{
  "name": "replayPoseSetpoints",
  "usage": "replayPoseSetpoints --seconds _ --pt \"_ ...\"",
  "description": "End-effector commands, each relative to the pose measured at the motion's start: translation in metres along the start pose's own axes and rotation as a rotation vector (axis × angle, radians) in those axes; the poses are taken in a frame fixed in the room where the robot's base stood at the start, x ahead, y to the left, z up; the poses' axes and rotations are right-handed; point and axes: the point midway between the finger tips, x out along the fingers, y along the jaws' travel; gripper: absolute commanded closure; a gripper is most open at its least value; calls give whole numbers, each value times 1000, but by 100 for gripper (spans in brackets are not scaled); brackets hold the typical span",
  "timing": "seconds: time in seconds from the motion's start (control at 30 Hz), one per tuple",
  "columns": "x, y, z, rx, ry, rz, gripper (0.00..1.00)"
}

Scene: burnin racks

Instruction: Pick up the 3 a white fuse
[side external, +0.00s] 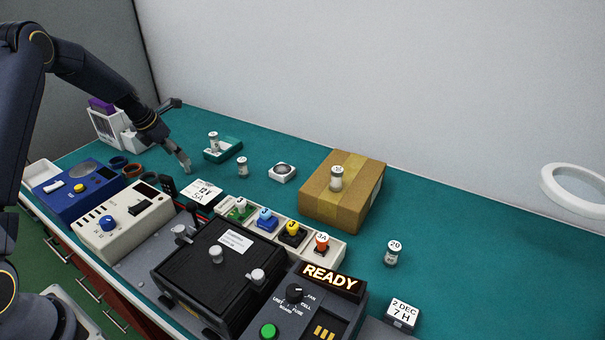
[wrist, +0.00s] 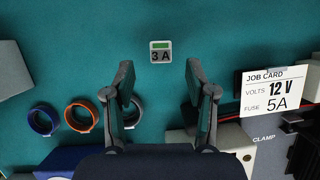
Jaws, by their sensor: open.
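A small white block marked "3 A" with a green band (wrist: 161,52) lies on the teal mat in the wrist view. It is just beyond my fingertips, roughly centred between them. My gripper (wrist: 160,76) is open and empty, its two dark fingers apart. In the side external view, my gripper (side external: 186,167) is low over the mat, to the upper left of the job card (side external: 203,189). I cannot pick out the white block there; my fingers may hide it. The job card in the wrist view (wrist: 272,90) reads 12 V, fuse 5A.
An orange ring (wrist: 82,115) and a blue ring (wrist: 43,120) lie left of my fingers. A tray of coloured parts (side external: 333,258), a cardboard box (side external: 320,202), a black clamp unit (side external: 195,270) and several small cylinders stand to the right. The far-right mat is mostly clear.

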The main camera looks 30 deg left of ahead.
Motion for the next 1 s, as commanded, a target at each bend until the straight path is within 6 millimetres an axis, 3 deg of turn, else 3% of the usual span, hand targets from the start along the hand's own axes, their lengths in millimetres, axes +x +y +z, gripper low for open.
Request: replayPoseSetpoints --seconds 0.17,0.43,0.73,1.0 --pt "13 0 0 0 0 -1 44" --pt "53 -1 1 -1 0 0 44" --pt "59 -1 2 0 -1 0 44" --pt "58 -1 2 0 -1 0 72"
